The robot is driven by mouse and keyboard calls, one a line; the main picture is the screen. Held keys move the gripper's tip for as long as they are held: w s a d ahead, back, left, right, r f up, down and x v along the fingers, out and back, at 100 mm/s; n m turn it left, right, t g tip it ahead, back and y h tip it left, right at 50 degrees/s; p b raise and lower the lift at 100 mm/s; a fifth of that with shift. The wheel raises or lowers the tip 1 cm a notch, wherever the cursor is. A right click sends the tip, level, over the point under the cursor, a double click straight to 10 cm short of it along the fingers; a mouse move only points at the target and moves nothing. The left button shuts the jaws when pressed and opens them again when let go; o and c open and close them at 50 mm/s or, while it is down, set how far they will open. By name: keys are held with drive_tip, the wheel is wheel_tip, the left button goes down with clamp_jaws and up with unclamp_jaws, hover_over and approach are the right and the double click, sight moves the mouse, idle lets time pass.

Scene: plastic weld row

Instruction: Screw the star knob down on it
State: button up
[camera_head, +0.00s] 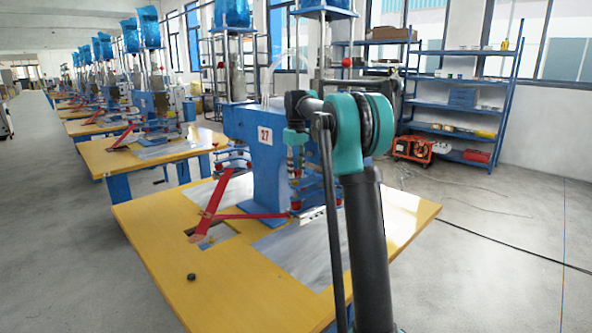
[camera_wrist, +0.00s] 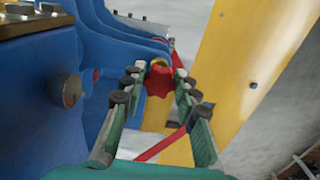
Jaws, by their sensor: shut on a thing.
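In the wrist view, my gripper (camera_wrist: 160,71) has its green fingers closed on either side of a red star knob (camera_wrist: 158,82). A brass-coloured round part (camera_wrist: 158,62) shows just beyond the knob, close against it; the thread is hidden, so I cannot tell how far the knob is screwed on. The knob cannot be made out there.
The machine stands on a yellow table (camera_head: 165,255) with grey metal plates and a red lever (camera_head: 207,215). A small black knob (camera_head: 191,277) lies on the table. The machine's blue arms (camera_wrist: 120,40) run close to my gripper's left.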

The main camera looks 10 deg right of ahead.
drive_tip(key=shift+f, duration=0.4)
idle(0.8)
drive_tip(key=m, duration=0.4)
drive_tip(key=shift+m, duration=0.4)
drive_tip(key=m, duration=0.4)
drive_tip(key=shift+w+a+m, duration=0.1)
drive_tip(key=shift+a+m, duration=0.05)
drive_tip(key=shift+m, duration=0.15)
drive_tip(key=m, duration=0.5)
drive_tip(key=shift+a, duration=0.1)
drive_tip(key=m, duration=0.5)
drive_tip(key=shift+a, duration=0.1)
drive_tip(key=o, duration=0.9)
